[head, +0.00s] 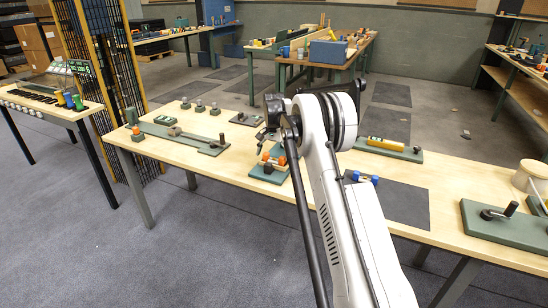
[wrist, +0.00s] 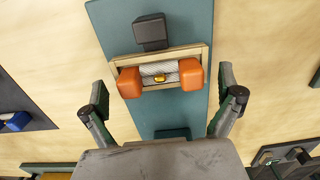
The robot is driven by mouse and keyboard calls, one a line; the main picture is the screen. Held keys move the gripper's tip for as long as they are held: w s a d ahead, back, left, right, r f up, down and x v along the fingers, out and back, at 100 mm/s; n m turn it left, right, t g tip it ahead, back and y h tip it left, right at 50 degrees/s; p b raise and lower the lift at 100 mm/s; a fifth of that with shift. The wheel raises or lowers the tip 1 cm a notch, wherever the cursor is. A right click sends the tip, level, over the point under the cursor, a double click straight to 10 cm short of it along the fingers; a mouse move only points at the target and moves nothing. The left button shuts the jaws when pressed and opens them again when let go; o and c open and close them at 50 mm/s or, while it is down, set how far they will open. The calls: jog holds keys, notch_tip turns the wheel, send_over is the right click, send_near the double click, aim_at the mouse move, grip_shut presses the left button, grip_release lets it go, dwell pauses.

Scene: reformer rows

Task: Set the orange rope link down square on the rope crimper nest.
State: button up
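The orange rope link (wrist: 160,78) shows in the wrist view as two orange end blocks joined by a pale rope with a small yellow piece at its middle. It lies across the wooden frame of the rope crimper nest (wrist: 205,52), on a teal base, and looks roughly square to the frame. In the head view the orange link (head: 281,161) is on the green nest base (head: 268,176), partly hidden by my arm. My gripper (wrist: 162,88) is open, its fingers apart on either side of the link with clear gaps. Contact beneath the link is hard to see.
A dark block (wrist: 151,32) stands on the base beside the frame. A green fixture with a yellow bar (head: 386,144) is behind, and a long green fixture (head: 180,136) is left. Bare wood lies between.

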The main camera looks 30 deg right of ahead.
aim_at(274, 160)
notch_tip(274, 160, up, 12)
dwell(0.7)
dwell(0.4)
jog(key=s+a+r+n+t, duration=0.2)
jog(key=s+a+r, duration=0.6)
jog(key=r, duration=0.3)
jog(key=s+a+r+n+t, duration=0.1)
jog(key=s+a+r, duration=0.1)
jog(key=s+a, duration=0.35)
jog(key=s+a+r+n+t, duration=0.1)
jog(key=s+a+r+n, duration=0.15)
jog(key=s, duration=0.55)
jog(key=s+a+r+n, duration=0.1)
jog(key=s+a+r, duration=0.15)
jog(key=s, duration=0.45)
jog(key=s+a+f+n+t, duration=0.1)
jog(key=s+a+f, duration=0.1)
jog(key=s, duration=0.5)
jog(key=s+a+f+n+t, duration=0.1)
jog(key=s+a+f, duration=0.1)
jog(key=s+f, duration=0.3)
jog(key=s+a+f+n+t, duration=0.1)
jog(key=s+a+f+n, duration=0.1)
jog(key=s, duration=0.7)
jog(key=shift+s+a+f, duration=0.3)
jog(key=shift+s+f, duration=0.1)
jog(key=shift+f, duration=0.4)
